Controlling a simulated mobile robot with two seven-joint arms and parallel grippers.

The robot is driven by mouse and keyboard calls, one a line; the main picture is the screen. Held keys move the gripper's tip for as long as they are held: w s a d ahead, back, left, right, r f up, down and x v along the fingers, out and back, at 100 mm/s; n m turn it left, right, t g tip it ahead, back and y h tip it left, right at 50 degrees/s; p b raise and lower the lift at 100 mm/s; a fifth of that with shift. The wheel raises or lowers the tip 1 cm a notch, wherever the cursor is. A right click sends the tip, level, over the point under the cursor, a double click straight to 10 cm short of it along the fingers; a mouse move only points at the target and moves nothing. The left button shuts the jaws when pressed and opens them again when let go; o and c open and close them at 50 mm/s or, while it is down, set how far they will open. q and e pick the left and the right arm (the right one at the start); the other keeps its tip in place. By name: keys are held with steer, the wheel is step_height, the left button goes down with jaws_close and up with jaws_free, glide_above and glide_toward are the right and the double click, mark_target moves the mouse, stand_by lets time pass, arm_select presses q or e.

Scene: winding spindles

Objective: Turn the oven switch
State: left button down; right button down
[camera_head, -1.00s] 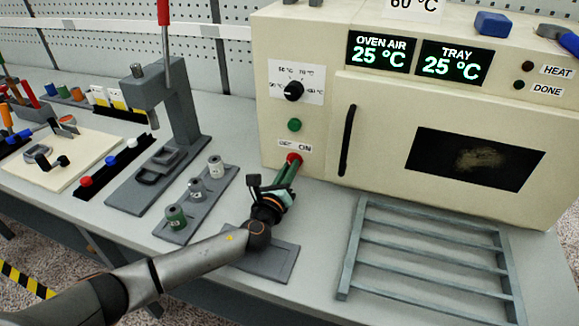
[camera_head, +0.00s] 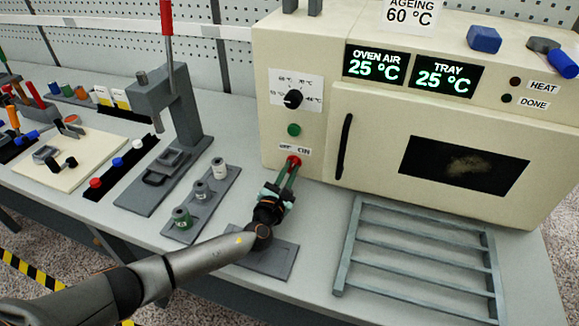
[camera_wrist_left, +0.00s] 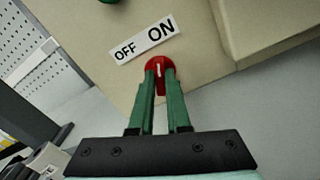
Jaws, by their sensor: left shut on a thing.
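The red oven switch (camera_head: 294,162) is low on the left part of the oven's front, under an OFF/ON label (camera_head: 294,150). In the left wrist view the red switch (camera_wrist_left: 158,66) has a white mark that points up, towards the gap between OFF and ON. My left gripper (camera_head: 291,168) reaches the switch from below; its two green fingers (camera_wrist_left: 160,78) are shut on the switch, one on each side. The fingers hide the lower part of the switch. My right gripper is not in view.
The cream oven (camera_head: 385,130) has a dark dial (camera_head: 292,99) and a green button (camera_head: 294,130) above the switch. A metal rack (camera_head: 420,250) lies at the right. A grey holder with spools (camera_head: 201,205) and a press (camera_head: 172,110) stand at the left.

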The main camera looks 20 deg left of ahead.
arm_select(q)
steer(key=shift+m+p, duration=0.35)
steer(key=shift+m, duration=0.75)
steer(key=c, duration=0.9)
jaws_free()
steer(key=s, duration=1.2)
steer(key=shift+s+a, duration=0.2)
steer(key=shift+s, duration=0.1)
